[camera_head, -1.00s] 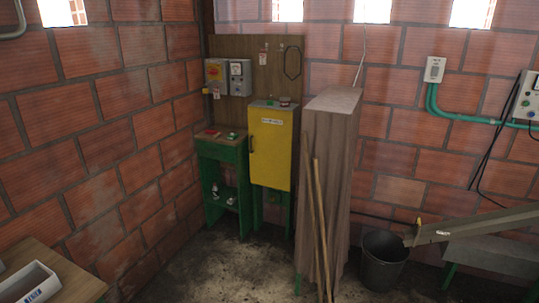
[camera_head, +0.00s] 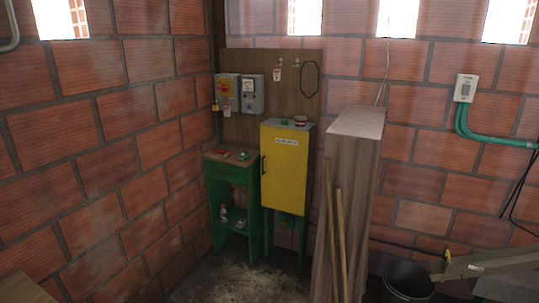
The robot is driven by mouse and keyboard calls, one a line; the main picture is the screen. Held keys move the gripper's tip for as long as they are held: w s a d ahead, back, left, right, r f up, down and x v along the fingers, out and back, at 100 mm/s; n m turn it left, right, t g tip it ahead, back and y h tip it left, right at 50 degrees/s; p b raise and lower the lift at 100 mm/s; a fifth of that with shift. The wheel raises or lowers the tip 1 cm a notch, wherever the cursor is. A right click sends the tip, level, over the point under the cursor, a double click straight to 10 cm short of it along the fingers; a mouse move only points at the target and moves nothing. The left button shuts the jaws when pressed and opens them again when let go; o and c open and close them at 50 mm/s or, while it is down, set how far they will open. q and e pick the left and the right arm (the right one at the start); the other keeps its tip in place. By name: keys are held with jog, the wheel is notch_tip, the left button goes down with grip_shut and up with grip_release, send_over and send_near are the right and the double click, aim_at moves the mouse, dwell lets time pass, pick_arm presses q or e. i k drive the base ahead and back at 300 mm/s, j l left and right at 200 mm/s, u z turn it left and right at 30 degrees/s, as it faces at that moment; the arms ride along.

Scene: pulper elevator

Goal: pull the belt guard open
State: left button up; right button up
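A yellow panel door (camera_head: 284,166) with a dark handle on its left side and a white label near its top stands at the centre, on a green frame (camera_head: 289,232). The door looks shut. I cannot tell whether it is the belt guard, as the label is too small to read. Neither of my grippers shows in the head view.
A green side table (camera_head: 231,190) with small items stands left of the yellow door. A tall wooden box (camera_head: 352,190) with two poles (camera_head: 336,245) leaning on it stands close on the right. A black bucket (camera_head: 407,281) sits farther right. Floor (camera_head: 240,278) in front is clear.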

aim_at(284, 153)
jog(key=i+u, duration=0.2)
jog(key=i, duration=1.35)
jog(key=i+j+u, duration=0.15)
jog(key=i+u, duration=0.15)
jog(key=i, duration=0.4)
jog(key=i+u, duration=0.25)
jog(key=i, duration=0.5)
jog(key=i+j+z, duration=0.25)
jog(key=i, duration=0.2)
jog(key=i+j+z, duration=0.25)
jog(key=i, duration=0.2)
